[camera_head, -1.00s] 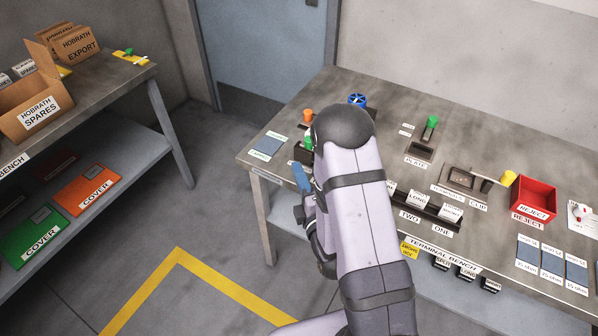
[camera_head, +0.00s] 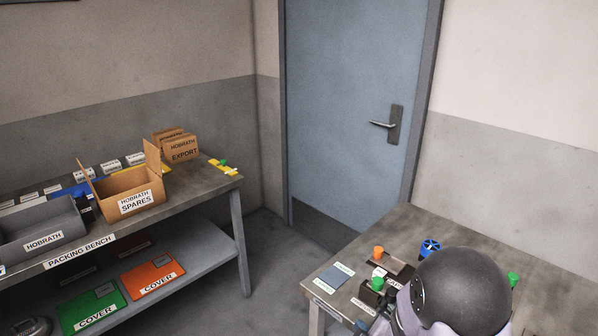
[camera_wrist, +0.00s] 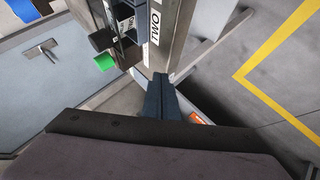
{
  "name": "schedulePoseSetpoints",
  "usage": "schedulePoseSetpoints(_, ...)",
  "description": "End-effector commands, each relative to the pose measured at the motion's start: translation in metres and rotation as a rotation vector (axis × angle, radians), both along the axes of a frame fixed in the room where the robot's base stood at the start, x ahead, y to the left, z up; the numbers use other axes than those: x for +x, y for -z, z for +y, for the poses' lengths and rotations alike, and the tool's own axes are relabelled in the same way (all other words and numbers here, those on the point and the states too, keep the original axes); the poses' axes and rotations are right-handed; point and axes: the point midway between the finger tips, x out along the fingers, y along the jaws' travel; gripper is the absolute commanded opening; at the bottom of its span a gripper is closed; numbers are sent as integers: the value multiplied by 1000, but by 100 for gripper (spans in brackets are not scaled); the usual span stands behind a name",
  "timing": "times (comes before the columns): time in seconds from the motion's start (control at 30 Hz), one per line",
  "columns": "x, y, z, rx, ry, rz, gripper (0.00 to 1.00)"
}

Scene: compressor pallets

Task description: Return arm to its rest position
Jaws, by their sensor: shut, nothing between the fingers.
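My gripper (camera_wrist: 160,80) shows in the wrist view with its two dark blue fingers together and nothing between them. It appears beside the front edge of the terminal bench, near a rack with a "TWO" label (camera_wrist: 154,24); the exact gap cannot be told. In the head view my arm fills the bottom right in front of the terminal bench (camera_head: 405,225), and the gripper is out of sight.
A green knob (camera_head: 377,284), an orange knob (camera_head: 378,251) and a blue wheel (camera_head: 430,247) stand on the terminal bench. The packing bench (camera_head: 205,195) at left holds an open carton (camera_head: 110,187). Floor lies between the benches; a yellow floor line (camera_wrist: 262,50) shows in the wrist view.

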Motion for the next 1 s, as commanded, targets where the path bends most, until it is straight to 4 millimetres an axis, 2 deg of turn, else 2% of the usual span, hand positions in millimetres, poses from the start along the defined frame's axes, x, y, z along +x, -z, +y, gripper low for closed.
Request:
schedulePoseSetpoints(0.03, -6, -6, 0, 45, 39, 54, 0)
schedulePoseSetpoints(0.27, -58, -14, 0, 234, 271, 339, 0)
schedulePoseSetpoints(0.6, -159, -52, 3, 404, 677, 702, 0)
schedulePoseSetpoints(0.7, -183, -62, 5, 422, 771, 771, 0)
schedulePoseSetpoints(0.83, -204, -72, 6, 432, 852, 828, 0)
schedulePoseSetpoints(1.0, -215, -76, 7, 435, 893, 858, 0)
